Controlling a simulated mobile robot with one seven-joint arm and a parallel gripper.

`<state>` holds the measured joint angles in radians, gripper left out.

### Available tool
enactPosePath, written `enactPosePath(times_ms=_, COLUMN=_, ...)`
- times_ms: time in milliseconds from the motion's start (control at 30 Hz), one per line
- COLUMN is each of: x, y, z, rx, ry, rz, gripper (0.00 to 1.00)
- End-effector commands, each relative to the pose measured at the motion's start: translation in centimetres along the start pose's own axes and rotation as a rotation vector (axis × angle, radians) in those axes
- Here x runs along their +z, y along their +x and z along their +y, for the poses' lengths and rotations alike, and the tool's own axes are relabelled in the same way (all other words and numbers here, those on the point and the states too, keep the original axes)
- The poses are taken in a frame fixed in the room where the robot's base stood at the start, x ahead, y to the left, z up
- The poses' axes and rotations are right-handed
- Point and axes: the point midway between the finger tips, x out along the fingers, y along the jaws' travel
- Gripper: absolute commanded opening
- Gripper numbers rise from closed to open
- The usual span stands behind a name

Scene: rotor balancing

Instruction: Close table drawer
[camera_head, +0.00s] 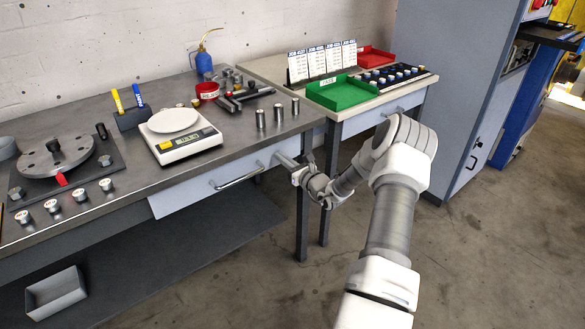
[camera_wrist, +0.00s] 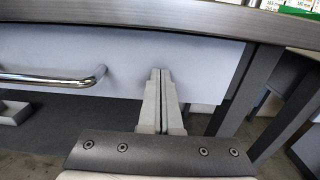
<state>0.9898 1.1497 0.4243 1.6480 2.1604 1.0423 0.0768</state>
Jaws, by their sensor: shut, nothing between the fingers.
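The table drawer (camera_head: 190,198) has a pale blue-grey front under the metal worktop's front edge. Its front also fills much of the wrist view (camera_wrist: 120,55). A curved metal bar handle (camera_head: 238,178) is on the front; it shows at the left of the wrist view (camera_wrist: 55,79). How far the drawer stands out is hard to tell. My gripper (camera_head: 277,155) is at the right part of the drawer front, right of the handle. In the wrist view its two fingers (camera_wrist: 160,72) are together and empty, tips at the front panel; contact cannot be told.
The worktop (camera_head: 120,208) carries a scale (camera_head: 180,135), a rotor disc (camera_head: 55,155) and several metal cylinders. A second table (camera_head: 265,68) with a green tray (camera_head: 342,92) stands to the right. A grey bin (camera_head: 56,293) is on the lower shelf. The floor in front is clear.

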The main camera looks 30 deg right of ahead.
Motion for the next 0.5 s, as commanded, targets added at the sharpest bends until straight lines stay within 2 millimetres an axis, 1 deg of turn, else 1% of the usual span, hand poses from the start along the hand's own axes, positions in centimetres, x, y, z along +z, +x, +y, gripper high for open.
enactPosePath(times_ms=33, x=-0.1, y=0.6, z=0.0, rx=0.001, ry=-0.001, rz=-0.001, gripper=0.00)
enactPosePath(times_ms=200, x=0.0, y=1.5, z=0.0, rx=0.000, ry=0.000, rz=0.000, gripper=0.00)
enactPosePath(times_ms=500, x=0.2, y=1.9, z=0.0, rx=-0.001, ry=0.000, rz=-0.003, gripper=0.00)
